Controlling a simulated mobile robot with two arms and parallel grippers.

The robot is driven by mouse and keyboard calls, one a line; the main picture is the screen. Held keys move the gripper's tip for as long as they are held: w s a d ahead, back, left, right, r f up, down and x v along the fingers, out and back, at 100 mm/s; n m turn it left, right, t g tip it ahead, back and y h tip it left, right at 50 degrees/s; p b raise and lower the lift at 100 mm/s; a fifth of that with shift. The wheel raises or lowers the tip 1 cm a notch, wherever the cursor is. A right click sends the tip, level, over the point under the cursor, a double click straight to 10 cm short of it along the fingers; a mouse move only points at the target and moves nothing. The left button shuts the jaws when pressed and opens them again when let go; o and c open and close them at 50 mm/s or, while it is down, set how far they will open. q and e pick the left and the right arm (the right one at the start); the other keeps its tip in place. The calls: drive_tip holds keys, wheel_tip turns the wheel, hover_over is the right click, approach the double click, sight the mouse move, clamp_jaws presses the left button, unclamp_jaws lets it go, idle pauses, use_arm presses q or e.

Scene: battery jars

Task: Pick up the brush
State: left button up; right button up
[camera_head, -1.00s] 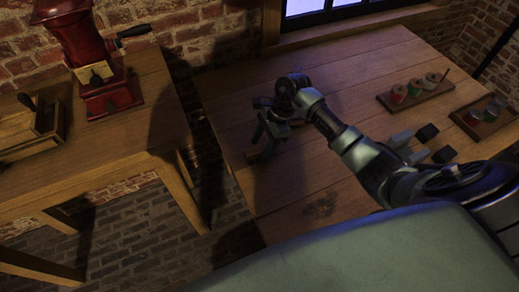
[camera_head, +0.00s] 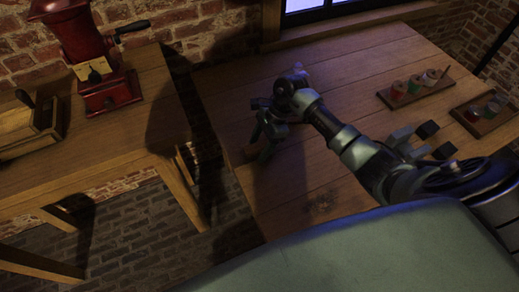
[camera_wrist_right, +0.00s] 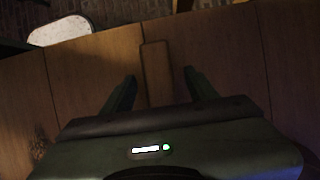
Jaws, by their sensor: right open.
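A narrow wooden piece, which looks like the brush (camera_wrist_right: 156,62), lies on the tabletop near its edge in the right wrist view. It sits between the two fingers of my right gripper (camera_wrist_right: 159,78), with a gap on each side. Its near end is hidden by the gripper body. In the head view, my right gripper (camera_head: 260,143) is open and low over the left part of the table. A small brown bit of the brush (camera_head: 250,153) shows beside its fingers; the rest is hidden. My left gripper is not in view.
The table (camera_head: 350,65) is mostly bare around the gripper. Two small racks with jars (camera_head: 415,89) (camera_head: 487,115) stand at the right. A second table (camera_head: 120,140) across a gap at left holds a red grinder (camera_head: 105,80) and a wooden box (camera_head: 35,125).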

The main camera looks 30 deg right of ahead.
sight(260, 145)
idle(0.3)
clamp_jaws()
drive_tip(key=shift+r+p, duration=0.45)
drive_tip(key=shift+p, duration=0.2)
wheel_tip(260, 145, up, 20)
drive_tip(key=b, duration=0.3)
drive_tip(key=shift+f+b, duration=0.2)
drive_tip(key=shift+b, duration=0.1)
